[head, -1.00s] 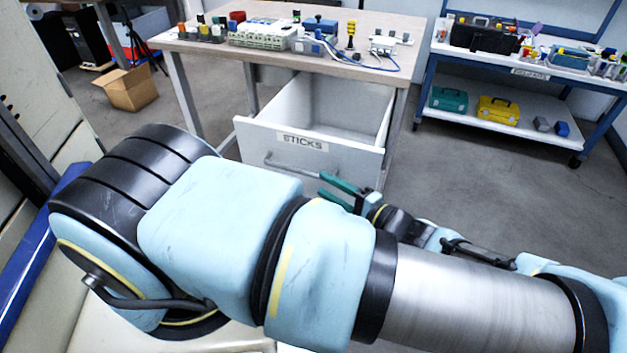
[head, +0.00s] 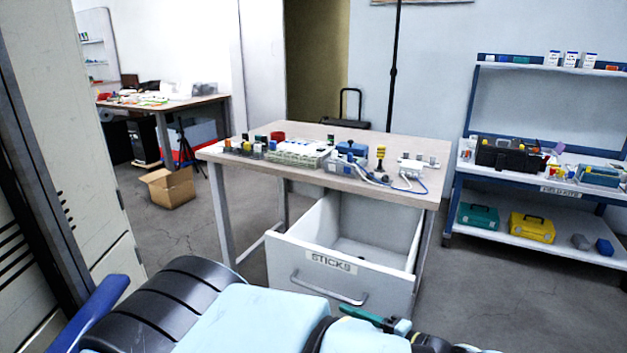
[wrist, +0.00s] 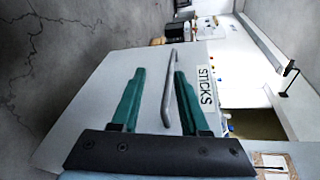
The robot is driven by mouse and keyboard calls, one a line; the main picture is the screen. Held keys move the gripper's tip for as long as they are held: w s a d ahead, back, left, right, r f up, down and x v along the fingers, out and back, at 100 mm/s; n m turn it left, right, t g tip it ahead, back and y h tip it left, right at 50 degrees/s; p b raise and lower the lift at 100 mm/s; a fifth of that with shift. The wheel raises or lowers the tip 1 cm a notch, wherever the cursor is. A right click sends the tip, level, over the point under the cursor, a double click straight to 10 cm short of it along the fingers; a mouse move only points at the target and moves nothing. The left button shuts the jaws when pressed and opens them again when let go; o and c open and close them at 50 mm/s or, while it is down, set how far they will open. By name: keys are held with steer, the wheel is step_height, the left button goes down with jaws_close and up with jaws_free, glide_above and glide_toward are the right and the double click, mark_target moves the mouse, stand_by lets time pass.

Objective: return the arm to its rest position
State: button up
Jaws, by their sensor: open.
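My arm lies across the bottom of the head view, mostly cut off by the frame edge. In the wrist view my gripper (wrist: 160,73) has two green fingers spread apart with nothing held. The drawer's grey bar handle (wrist: 170,95) appears between the fingers in that picture, with no visible grip on it. The drawer (head: 285,262), labelled STICKS, is pulled out under the table.
The table (head: 300,130) holds small devices, blocks and cables. A blue-framed shelf (head: 450,195) with tool boxes stands at right. A cardboard box (head: 170,188) is on the floor at left. A tall pale cabinet (head: 75,130) stands close at left. Floor right of the drawer is clear.

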steer(key=w+a+r+n+g+h+p, duration=0.1)
steer(key=a+r+n+g+h+p, duration=0.1)
steer(key=r, duration=0.6)
steer(key=w+a+r+n+g+h+p, duration=0.2)
steer(key=a+r+n+g+h, duration=0.2)
steer(key=a+r+h, duration=0.2)
steer(key=w+a+r+n+g+h+p, duration=0.2)
steer(key=a+r, duration=0.5)
steer(key=r, duration=0.5)
steer(key=shift+a+n+g+h+p, duration=0.4)
steer(key=shift+n+h+p, duration=0.1)
steer(key=shift+n+h, duration=0.45)
steer(key=shift+f, duration=0.1)
